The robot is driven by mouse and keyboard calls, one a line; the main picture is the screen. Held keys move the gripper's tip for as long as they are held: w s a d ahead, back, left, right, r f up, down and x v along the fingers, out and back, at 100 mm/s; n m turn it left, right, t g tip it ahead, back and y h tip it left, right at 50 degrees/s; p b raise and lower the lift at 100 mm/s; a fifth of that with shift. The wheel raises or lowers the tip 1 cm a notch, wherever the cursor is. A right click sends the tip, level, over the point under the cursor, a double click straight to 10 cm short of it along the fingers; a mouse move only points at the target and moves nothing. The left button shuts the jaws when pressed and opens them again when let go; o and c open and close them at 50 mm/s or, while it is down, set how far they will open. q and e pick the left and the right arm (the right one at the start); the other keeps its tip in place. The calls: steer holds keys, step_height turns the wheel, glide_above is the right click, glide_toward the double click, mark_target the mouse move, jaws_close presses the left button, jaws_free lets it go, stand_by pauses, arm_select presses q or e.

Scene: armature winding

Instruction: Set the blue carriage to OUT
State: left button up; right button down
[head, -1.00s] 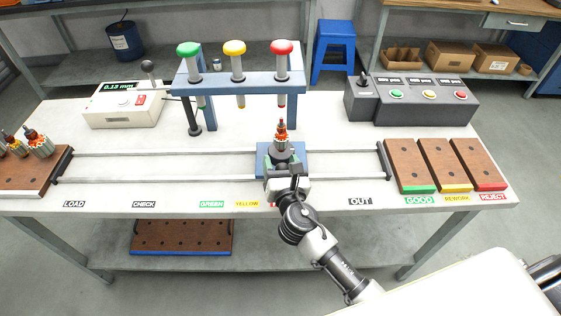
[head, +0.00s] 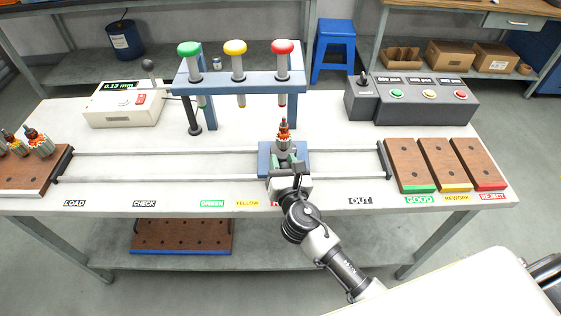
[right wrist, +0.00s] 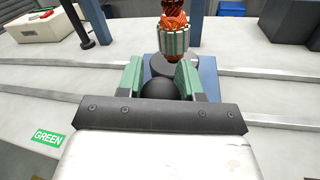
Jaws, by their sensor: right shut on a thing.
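The blue carriage (head: 263,158) sits on the two rails, below the red-topped post and in line with a label mostly hidden by my right arm. An armature (head: 283,136) with copper-orange windings stands upright on it. My right gripper (head: 287,168) is at the carriage's front side. In the right wrist view its green fingers are shut on the carriage's black knob (right wrist: 160,90), with the blue carriage plate (right wrist: 208,75) behind. The OUT label (head: 360,201) lies to the right, near the rails' right end. My left gripper is not in view.
The rails (head: 345,149) are clear between the carriage and the right end stop (head: 384,161). GOOD (head: 408,175), REWORK and REJECT trays stand beyond it. The blue gantry (head: 222,80) with green, yellow and red plungers stands behind the rails. A button box (head: 420,106) is at back right.

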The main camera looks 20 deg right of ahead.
steer(key=d, duration=0.2)
steer(key=s+d, duration=0.1)
steer(key=d, duration=0.2)
steer(key=s+d+p, duration=0.1)
steer(key=d, duration=0.2)
steer(key=shift+s, duration=0.15)
steer(key=s+d, duration=0.1)
steer(key=d, duration=0.5)
steer(key=s+d+b, duration=0.1)
steer(key=d, duration=0.2)
steer(key=shift+s+d, duration=0.1)
steer(key=shift+s, duration=0.2)
steer(key=shift+s+d, duration=0.25)
steer(key=shift+d, duration=0.7)
steer(key=c, duration=1)
jaws_free()
steer(key=shift+d, duration=0.1)
steer(key=shift+o, duration=1.2)
steer(key=shift+s+d, duration=0.1)
